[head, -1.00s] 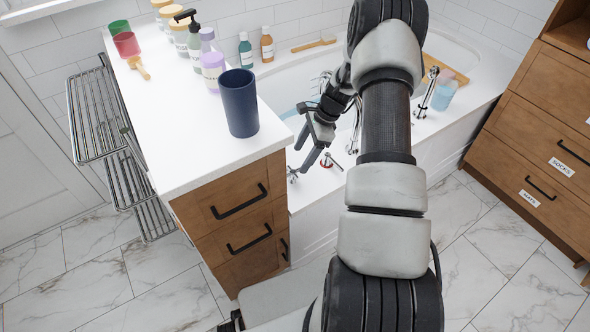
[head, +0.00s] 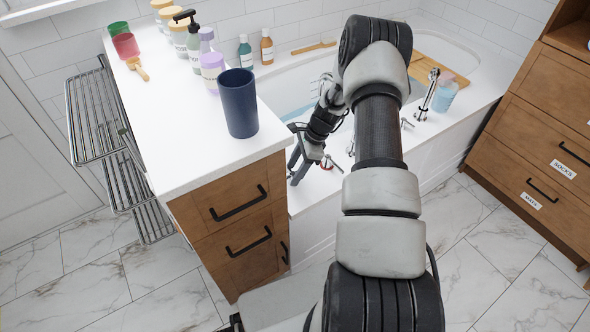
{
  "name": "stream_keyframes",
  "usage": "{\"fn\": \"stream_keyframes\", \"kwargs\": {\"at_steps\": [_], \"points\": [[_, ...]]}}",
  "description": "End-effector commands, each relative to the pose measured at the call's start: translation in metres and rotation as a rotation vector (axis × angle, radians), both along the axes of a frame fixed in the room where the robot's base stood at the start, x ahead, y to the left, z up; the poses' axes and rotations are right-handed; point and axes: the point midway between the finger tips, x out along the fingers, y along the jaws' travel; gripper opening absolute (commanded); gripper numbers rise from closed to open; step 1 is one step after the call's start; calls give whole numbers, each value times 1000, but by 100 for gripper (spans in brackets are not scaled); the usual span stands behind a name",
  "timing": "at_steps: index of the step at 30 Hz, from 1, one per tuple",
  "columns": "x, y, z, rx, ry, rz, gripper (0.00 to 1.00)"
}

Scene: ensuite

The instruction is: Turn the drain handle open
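Small chrome fittings stand on the white tub rim just right of the wooden cabinet. One is a chrome handle with a red ring at its base (head: 330,163), just right of my gripper. I cannot tell which fitting is the drain handle. My gripper (head: 298,178) points down at the near left corner of the rim, close beside the cabinet. Its dark fingers cover the spot where another small chrome fitting stood in view before. I cannot tell whether the fingers touch that fitting or how far apart they are.
The cabinet's white top (head: 190,150) holds a dark blue cup (head: 239,103) near its right edge, with bottles and jars behind. The bathtub (head: 445,50) lies beyond my arm. A chrome hand shower (head: 428,95) and blue bottle (head: 445,97) stand on its rim. A wooden dresser (head: 535,140) is at right.

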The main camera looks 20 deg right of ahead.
Motion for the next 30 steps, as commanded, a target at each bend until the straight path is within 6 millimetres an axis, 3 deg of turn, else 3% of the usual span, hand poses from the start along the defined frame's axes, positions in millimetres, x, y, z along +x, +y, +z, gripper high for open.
{"fn": "stream_keyframes", "kwargs": {"at_steps": [14, 30], "points": [[1, 0, -2, 0, 1, 108, 27], [5, 0, -3, -1, 1, 587, 27]]}}
